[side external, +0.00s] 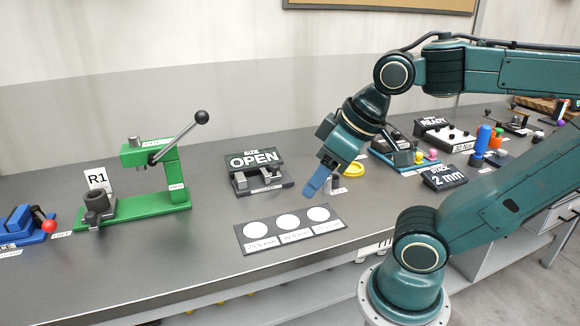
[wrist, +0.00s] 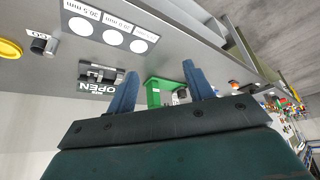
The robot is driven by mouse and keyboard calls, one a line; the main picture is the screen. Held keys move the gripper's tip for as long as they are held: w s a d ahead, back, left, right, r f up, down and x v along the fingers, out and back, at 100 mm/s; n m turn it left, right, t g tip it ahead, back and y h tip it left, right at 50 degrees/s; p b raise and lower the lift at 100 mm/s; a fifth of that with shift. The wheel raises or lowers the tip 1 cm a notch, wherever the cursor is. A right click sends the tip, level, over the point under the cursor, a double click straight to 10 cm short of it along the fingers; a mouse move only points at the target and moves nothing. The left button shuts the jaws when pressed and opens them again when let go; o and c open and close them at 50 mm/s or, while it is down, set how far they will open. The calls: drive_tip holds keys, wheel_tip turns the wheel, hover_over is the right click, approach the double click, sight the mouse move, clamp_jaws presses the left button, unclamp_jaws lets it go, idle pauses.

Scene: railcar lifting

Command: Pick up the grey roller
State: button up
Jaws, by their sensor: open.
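A small grey cylinder, which looks like the grey roller (side external: 336,183), stands on the bench beside a small label, partly hidden behind my gripper in the side view. It also shows at the upper left of the wrist view (wrist: 39,46), near a yellow disc. My gripper (side external: 316,187) is open and empty, pointing down above the bench, in front of the roller in the side view. In the wrist view its two blue fingers (wrist: 160,70) are spread apart with nothing between them, and the roller lies well to their left.
A plate with three white circles (side external: 268,229) lies at the front edge. The OPEN gauge (side external: 257,165) stands left of my gripper. A green lever press (side external: 170,185) is farther left. The yellow disc (side external: 354,169) and a STACK sign (side external: 445,178) are to the right.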

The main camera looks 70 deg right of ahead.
drive_tip(key=n+g, duration=0.6)
drive_tip(key=n, duration=1.2)
hover_over(327, 184)
drive_tip(key=d, duration=0.2)
wheel_tip(327, 184, down, 8)
drive_tip(key=shift+w+a+r, duration=0.2)
drive_tip(key=shift+w, duration=0.1)
drive_tip(key=shift+f, duration=0.1)
drive_tip(key=shift+f, duration=4.2)
